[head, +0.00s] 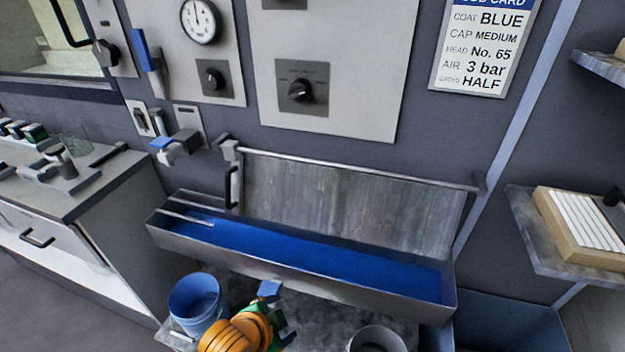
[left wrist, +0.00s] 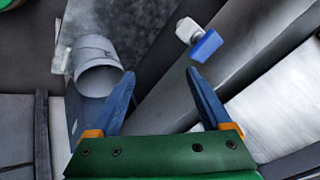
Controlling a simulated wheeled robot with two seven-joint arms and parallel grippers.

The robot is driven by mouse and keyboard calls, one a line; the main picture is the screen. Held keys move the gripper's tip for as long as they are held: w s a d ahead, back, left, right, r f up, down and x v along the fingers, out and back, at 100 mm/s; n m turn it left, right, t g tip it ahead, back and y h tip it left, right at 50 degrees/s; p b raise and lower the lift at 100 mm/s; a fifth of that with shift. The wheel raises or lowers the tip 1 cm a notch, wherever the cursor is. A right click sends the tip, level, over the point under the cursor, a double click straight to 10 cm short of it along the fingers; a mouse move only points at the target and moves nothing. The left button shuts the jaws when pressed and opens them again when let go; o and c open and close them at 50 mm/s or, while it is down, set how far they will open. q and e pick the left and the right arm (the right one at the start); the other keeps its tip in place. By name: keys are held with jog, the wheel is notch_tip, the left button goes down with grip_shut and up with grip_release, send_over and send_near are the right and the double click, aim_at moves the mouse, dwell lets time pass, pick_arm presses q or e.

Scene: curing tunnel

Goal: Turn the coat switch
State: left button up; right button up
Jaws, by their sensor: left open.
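Two dark rotary knobs show on the grey wall panels in the head view. The larger knob (head: 300,90) sits on the middle panel below a small label too blurred to read. The smaller knob (head: 213,78) is under the round gauge. I cannot read which one is the coat switch. My left gripper (head: 277,312) is low in front of the blue-filled trough, well below and apart from both knobs. In the left wrist view its blue fingers (left wrist: 160,75) are spread with nothing between them. My right gripper is not in view.
The trough (head: 300,272) and its upright metal sheet (head: 350,205) stand below the panels. A blue-handled fitting (head: 178,147) juts from the wall. A blue bucket (head: 196,302) and a grey pot (head: 378,340) are near the gripper. A job card (head: 487,45) reads coat blue.

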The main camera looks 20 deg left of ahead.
pick_arm(q)
jog(key=w+r+m+t+h, duration=0.1)
jog(key=w+r+m+t, duration=0.3)
jog(key=w+r+m, duration=0.65)
jog(key=m+t, duration=0.7)
jog(key=m, duration=1.1)
send_near(296, 94)
jog(key=w, duration=0.2)
jog(key=shift+m, duration=0.25)
jog(key=w, duration=0.4)
jog(key=w+p, duration=0.1)
jog(key=w, duration=0.1)
jog(key=shift+w+d+r, duration=0.25)
jog(key=shift+w+d, duration=0.05)
jog(key=shift+d, duration=0.1)
jog(key=shift+w, duration=0.3)
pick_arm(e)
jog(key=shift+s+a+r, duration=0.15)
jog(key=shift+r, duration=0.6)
pick_arm(q)
grip_shut()
